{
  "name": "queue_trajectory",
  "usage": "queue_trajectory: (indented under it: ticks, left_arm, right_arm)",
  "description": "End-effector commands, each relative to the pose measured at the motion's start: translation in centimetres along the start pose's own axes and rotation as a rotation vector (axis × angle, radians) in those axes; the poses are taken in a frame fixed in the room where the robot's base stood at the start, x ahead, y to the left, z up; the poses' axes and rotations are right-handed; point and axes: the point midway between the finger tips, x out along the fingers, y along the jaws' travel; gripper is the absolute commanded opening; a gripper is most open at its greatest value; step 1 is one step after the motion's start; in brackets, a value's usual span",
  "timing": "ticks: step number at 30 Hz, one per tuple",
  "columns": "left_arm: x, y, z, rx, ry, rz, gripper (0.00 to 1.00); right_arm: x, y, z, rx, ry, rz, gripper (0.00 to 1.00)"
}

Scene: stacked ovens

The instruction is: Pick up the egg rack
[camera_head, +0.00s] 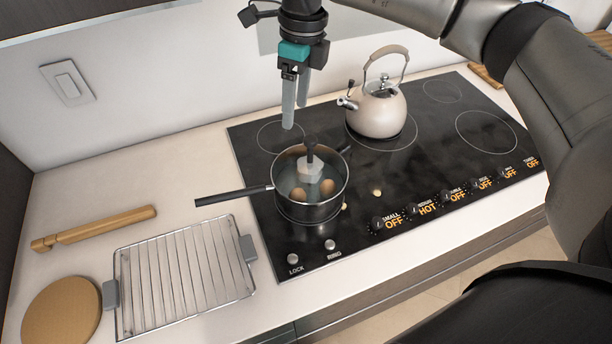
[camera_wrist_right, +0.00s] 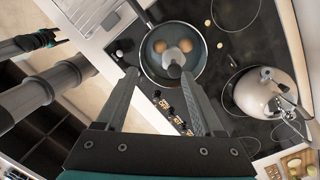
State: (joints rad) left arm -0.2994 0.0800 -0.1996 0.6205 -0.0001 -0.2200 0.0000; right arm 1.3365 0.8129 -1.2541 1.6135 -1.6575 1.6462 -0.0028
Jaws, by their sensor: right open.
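The egg rack (camera_head: 309,170) stands in a steel pot (camera_head: 331,201) on the stove, with its dark upright handle (camera_head: 311,147) above the rim. Brown eggs sit around its pale middle in the water. The rack (camera_wrist_right: 174,56) and pot (camera_wrist_right: 148,72) also show in the right wrist view. My right gripper (camera_head: 295,116) is open and empty, above and behind the pot, apart from the handle. Its spread fingers (camera_wrist_right: 158,74) show in the wrist view. My left gripper (camera_wrist_right: 52,38) shows small at the left of the wrist view; its jaw state is unclear.
A cream kettle (camera_head: 376,112) stands on the stove, right of the pot. The pot's long handle (camera_head: 233,196) points left. A wire rack (camera_head: 180,275), a wooden roller (camera_head: 95,228) and a round board (camera_head: 62,311) lie on the counter. The wall is close behind the stove.

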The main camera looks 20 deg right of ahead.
Motion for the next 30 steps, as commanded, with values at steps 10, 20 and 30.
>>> queue_trajectory:
  ticks: [10, 20, 30]
  left_arm:
    - [-0.6, 0.0, -0.1, 0.002, 0.0, 0.0, 0.65]
    - [-1.4, 0.0, -0.1, 0.002, 0.0, 0.0, 0.65]
    - [-2.4, 0.0, -0.2, 0.002, -0.001, 0.0, 0.65]
  right_arm:
    - [2.3, -2.4, -2.4, 0.032, 0.082, -0.069, 0.7]
    - [8.1, -2.7, -2.6, 0.031, 0.077, -0.068, 0.7]
    - [11.4, -2.9, -2.9, 0.031, 0.078, -0.067, 0.7]
